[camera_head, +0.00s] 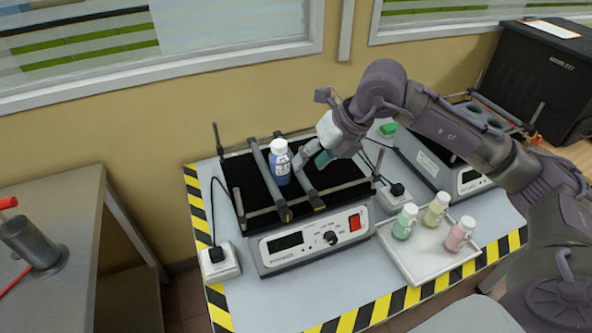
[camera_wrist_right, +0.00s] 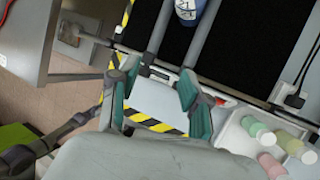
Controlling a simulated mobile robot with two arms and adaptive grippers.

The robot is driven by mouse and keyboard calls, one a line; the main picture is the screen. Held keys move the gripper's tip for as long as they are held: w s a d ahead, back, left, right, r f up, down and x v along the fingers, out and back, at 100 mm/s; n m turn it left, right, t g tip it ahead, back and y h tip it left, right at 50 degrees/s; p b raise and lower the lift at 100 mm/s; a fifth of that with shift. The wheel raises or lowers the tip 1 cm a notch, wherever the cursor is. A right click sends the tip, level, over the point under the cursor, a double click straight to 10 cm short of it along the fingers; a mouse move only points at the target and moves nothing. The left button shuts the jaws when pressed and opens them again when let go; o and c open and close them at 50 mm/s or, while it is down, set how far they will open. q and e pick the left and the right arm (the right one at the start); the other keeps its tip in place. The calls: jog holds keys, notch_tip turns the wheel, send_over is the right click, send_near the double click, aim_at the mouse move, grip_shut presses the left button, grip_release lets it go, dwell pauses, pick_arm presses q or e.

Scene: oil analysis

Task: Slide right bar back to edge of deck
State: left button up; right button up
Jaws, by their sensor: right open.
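The left bar (camera_head: 268,178) is on the bottle's other side. My right gripper (camera_head: 311,158) is open above the deck, right of the bottle and close to the right bar; touching or apart is unclear. In the right wrist view, the open fingers (camera_wrist_right: 159,70) frame the deck's front, and one overlaps the right bar's (camera_wrist_right: 208,35) front end. My left gripper is out of view.
A white tray (camera_head: 404,264) with green, yellow and pink bottles stands right of the shaker. A second device (camera_head: 424,155) and a black box (camera_head: 535,75) are behind my right arm. A power socket (camera_head: 219,262) sits front left. Corner posts rise around the deck.

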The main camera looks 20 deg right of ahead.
aim_at(306, 180)
jog(key=d+h, duration=0.2)
jog(key=d, duration=0.2)
jog(key=shift+m, duration=0.4)
jog(key=p+x, duration=0.1)
jog(key=x, duration=0.7)
jog(key=p+x, duration=0.1)
jog(key=x, duration=0.2)
jog(key=shift+w+f+p, duration=0.25)
jog(key=shift+w+p, duration=0.05)
jog(key=shift+w, duration=0.25)
jog(key=shift+w+f, duration=0.25)
jog(key=shift+f, duration=0.3)
grip_shut()
